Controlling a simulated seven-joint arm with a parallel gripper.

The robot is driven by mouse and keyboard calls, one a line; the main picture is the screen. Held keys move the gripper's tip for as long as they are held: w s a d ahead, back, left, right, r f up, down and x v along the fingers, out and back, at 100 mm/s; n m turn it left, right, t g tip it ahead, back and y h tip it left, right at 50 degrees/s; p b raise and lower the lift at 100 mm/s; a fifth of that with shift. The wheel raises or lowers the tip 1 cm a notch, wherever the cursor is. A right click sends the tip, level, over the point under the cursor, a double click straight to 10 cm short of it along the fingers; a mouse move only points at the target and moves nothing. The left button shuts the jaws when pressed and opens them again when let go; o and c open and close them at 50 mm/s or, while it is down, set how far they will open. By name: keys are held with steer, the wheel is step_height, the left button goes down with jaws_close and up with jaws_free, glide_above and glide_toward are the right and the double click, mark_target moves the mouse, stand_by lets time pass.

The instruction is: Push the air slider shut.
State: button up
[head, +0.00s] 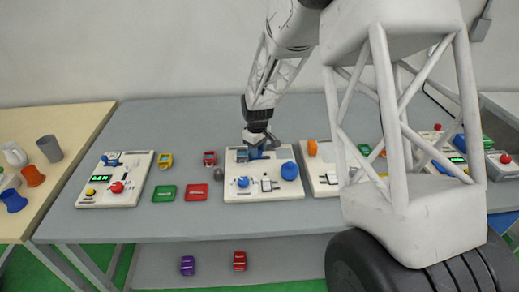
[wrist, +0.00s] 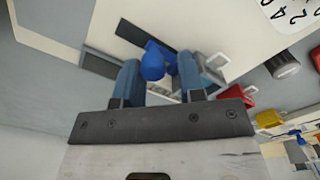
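A white panel (head: 262,187) lies on the grey table under my gripper (head: 257,151). It carries a small blue knob (head: 243,182), a larger blue round knob (head: 290,171) and a white switch-like part (head: 267,184). In the wrist view a blue handle (wrist: 153,62), which looks like the slider's, stands beside dark slots (wrist: 132,38) in the panel. My gripper's two blue fingers (wrist: 160,72) are apart, one on each side of the handle. I cannot tell whether either finger touches it. In the head view my gripper hides most of this handle.
Another panel (head: 115,190) is further left. A right-hand panel (head: 325,180) stands close by, partly hidden by my arm.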

steer(key=shift+o, duration=1.1)
steer(key=shift+d, duration=0.1)
steer(key=shift+r, duration=3.9)
